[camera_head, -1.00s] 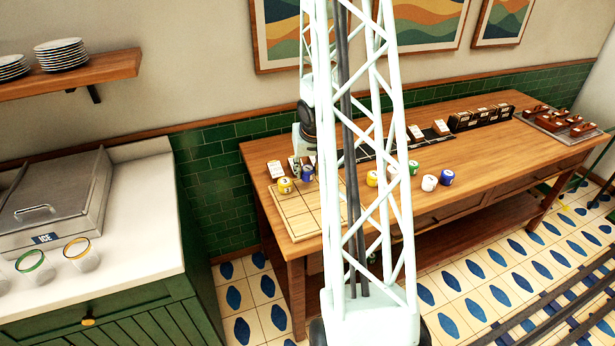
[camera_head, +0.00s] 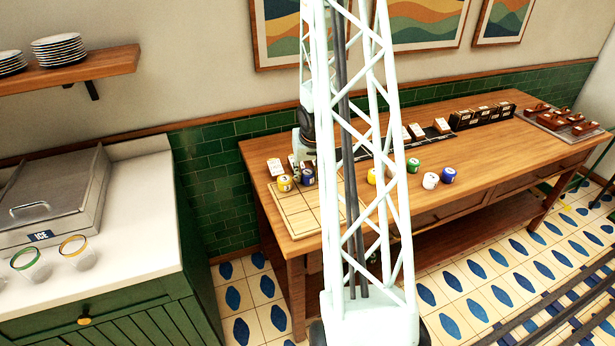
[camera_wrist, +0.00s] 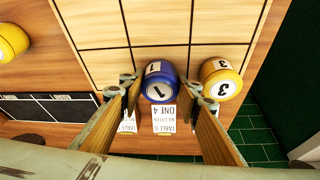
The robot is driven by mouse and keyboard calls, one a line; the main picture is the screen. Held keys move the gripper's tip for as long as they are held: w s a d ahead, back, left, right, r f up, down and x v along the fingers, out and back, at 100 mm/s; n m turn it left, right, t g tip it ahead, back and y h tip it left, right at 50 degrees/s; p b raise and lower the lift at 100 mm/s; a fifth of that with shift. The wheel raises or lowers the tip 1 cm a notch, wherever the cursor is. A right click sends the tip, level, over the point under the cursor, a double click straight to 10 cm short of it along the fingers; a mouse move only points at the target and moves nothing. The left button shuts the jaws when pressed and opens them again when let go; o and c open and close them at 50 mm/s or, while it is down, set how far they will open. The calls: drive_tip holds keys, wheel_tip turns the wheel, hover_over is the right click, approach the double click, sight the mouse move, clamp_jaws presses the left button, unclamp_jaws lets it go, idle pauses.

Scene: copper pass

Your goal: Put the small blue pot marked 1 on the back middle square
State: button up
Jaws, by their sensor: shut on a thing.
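The small blue pot (camera_wrist: 158,82) shows a 1 on its lid and side in the wrist view. My gripper (camera_wrist: 160,90) is shut on it, with one finger on each side. The pot is at the back middle square of the wooden board (camera_wrist: 155,20), upright. I cannot tell if it touches the board. In the head view the blue pot (camera_head: 308,176) is beside the yellow pot marked 3 (camera_head: 284,183), which stands on the back left square. That yellow pot also shows in the wrist view (camera_wrist: 221,79), close to my gripper's right finger.
White cards (camera_wrist: 165,119) stand behind the board. The front of the board looks clear. My mast hides part of the table.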

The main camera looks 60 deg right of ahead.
drive_tip(key=shift+f, duration=0.1)
idle(0.3)
drive_tip(key=o, duration=0.6)
drive_tip(key=shift+s+a+r, duration=0.1)
drive_tip(key=shift+r, duration=0.5)
drive_tip(key=shift+p+v, duration=3)
drive_tip(key=shift+v, duration=2.55)
